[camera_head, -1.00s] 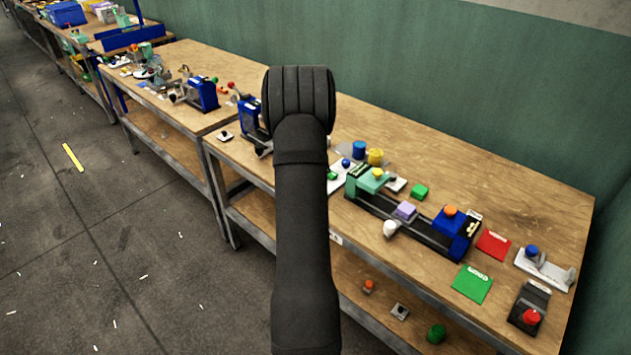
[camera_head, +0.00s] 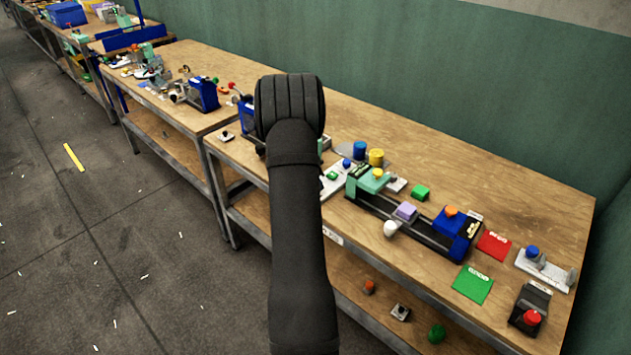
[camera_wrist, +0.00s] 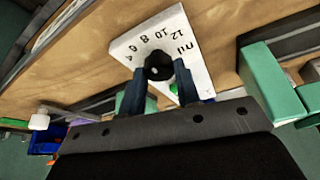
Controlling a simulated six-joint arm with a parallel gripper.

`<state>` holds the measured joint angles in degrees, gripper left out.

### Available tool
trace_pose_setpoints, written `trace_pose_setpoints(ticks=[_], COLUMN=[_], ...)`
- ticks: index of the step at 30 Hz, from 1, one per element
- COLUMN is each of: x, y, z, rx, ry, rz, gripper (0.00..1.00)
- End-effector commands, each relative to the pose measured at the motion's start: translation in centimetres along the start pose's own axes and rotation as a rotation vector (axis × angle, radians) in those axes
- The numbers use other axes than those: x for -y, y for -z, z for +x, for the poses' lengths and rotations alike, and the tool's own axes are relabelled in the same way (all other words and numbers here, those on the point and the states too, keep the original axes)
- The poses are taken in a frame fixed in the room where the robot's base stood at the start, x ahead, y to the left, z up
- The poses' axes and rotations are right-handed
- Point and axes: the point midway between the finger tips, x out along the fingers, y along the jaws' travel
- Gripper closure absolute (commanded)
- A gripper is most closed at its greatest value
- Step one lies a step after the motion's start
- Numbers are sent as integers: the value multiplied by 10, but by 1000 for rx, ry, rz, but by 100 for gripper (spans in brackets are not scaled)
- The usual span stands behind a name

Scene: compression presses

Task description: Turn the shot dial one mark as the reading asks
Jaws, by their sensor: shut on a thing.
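The shot dial shows in the wrist view as a white plate (camera_wrist: 187,32) with a row of numbers, among them 6, 8, 10 and 12. A round black knob (camera_wrist: 158,65) with a light spot on it stands at the plate's numbered arc. My gripper (camera_wrist: 160,85) has its two dark fingers on either side of the knob, shut on it. I cannot tell exactly which number the knob points to. In the head view a part of the white plate (camera_head: 343,178) shows beside my arm, which hides the gripper and the knob.
A mint-green block (camera_wrist: 268,80) stands close to the right of my gripper in the wrist view. In the head view a press with a blue block (camera_head: 453,222), a red card (camera_head: 494,246) and a green card (camera_head: 473,285) lie to the right. The bench's back right is clear.

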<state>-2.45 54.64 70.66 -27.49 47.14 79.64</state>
Motion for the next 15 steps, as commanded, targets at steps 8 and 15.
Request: trace_pose_setpoints(ticks=[8,15], x=[0,0], y=[0,0], z=[0,0], rx=[0,0], ry=[-2,-2], rz=[7,6], gripper=[93,51])
